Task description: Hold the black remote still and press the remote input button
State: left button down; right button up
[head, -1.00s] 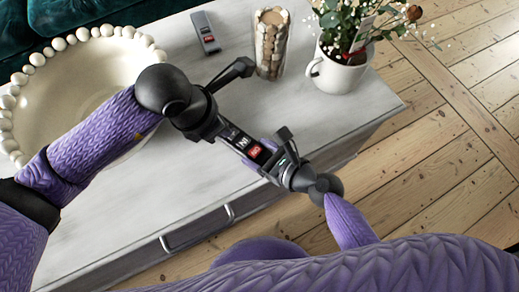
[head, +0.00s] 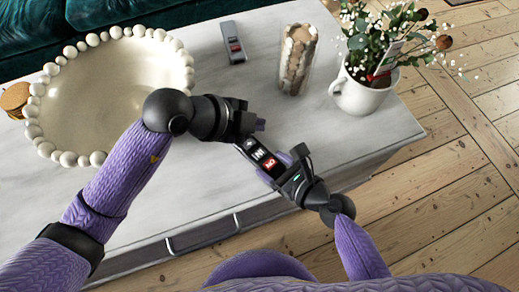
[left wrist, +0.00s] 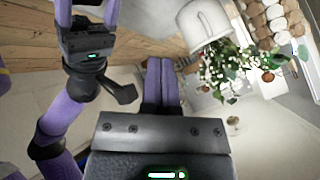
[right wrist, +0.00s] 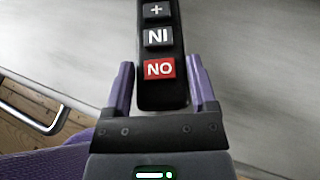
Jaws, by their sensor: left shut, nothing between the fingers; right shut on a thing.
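The black remote (head: 258,155) is held in the air in front of the table. My right gripper (head: 275,167) is shut on its lower end. The right wrist view shows the remote (right wrist: 160,95) between the purple fingers, with "+", "NI" and red "NO" keys facing the camera. The remote input button (right wrist: 158,37) appears to be the dark key that reads "NI" there. My left gripper (head: 261,125) is shut and empty, close by the remote's upper end; I cannot tell whether it touches. Its closed purple fingers (left wrist: 162,82) also show in the left wrist view.
The pale table (head: 200,190) holds a beaded bowl (head: 100,90), a second, grey remote (head: 233,42), a glass jar (head: 296,60) and a white mug with flowers (head: 360,95). Drawer handles (head: 200,235) line its front. Floorboards lie to the right.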

aim_at(255, 154)
pick_arm(q)
jog(key=shift+f, duration=4.4)
jog(key=shift+f, duration=0.4)
jog(key=shift+f, duration=0.4)
jog(key=shift+r, duration=0.8)
jog(key=shift+r, duration=0.1)
jog(key=shift+r, duration=2.45)
